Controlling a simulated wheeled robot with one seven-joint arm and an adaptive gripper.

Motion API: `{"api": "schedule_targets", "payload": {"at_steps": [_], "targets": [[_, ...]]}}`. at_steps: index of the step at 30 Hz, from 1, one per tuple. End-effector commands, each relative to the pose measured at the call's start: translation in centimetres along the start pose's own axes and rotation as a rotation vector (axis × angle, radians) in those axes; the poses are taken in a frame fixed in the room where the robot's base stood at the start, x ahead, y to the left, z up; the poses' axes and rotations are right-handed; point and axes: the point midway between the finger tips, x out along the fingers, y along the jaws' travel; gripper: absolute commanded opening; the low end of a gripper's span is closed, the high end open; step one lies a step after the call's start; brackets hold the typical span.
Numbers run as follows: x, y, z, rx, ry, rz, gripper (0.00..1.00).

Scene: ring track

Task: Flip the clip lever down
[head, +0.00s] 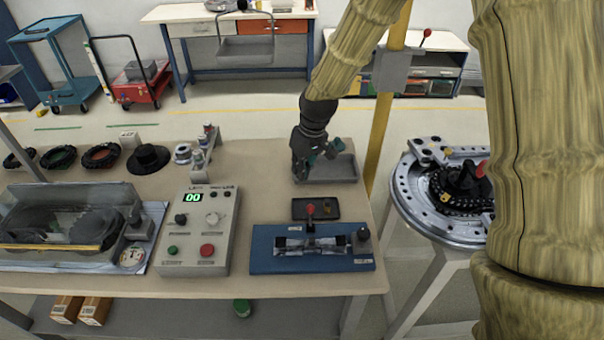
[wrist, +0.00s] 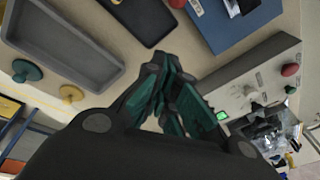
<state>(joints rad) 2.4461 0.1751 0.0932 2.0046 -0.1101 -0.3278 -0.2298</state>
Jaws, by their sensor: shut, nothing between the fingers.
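A blue fixture (head: 262,262) lies at the front right of the bench, with a metal clamp-like part on top. A red-knobbed lever (head: 311,210) stands upright at its middle. Another red-tipped lever (head: 482,169) stands on the metal ring (head: 412,197) at the right. I cannot tell for sure which is the clip lever. My gripper (head: 318,158) is shut and empty over the grey tray, behind the blue fixture and apart from both levers. Its teal fingers (wrist: 165,85) show in the wrist view, with part of the blue fixture (wrist: 225,28) at the top.
The grey tray (head: 345,180) and a small dark tray (head: 328,214) lie behind the fixture. A control box (head: 205,255) with a lit display stands left of it. A clear-covered case (head: 45,265) is at far left. A yellow post (head: 384,140) rises between bench and ring.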

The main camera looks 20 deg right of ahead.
Motion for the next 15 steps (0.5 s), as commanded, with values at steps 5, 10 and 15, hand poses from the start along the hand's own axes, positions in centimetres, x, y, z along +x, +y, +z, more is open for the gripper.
{"api": "schedule_targets", "payload": {"at_steps": [5, 10, 15], "targets": [[1.9, 0.0, 0.1, 0.001, -0.003, -0.001, 0.00], [3.7, 0.1, 0.1, 0.002, -0.002, 0.000, 0.00], [5.5, 0.1, 0.2, 0.002, -0.003, -0.001, 0.00]]}}
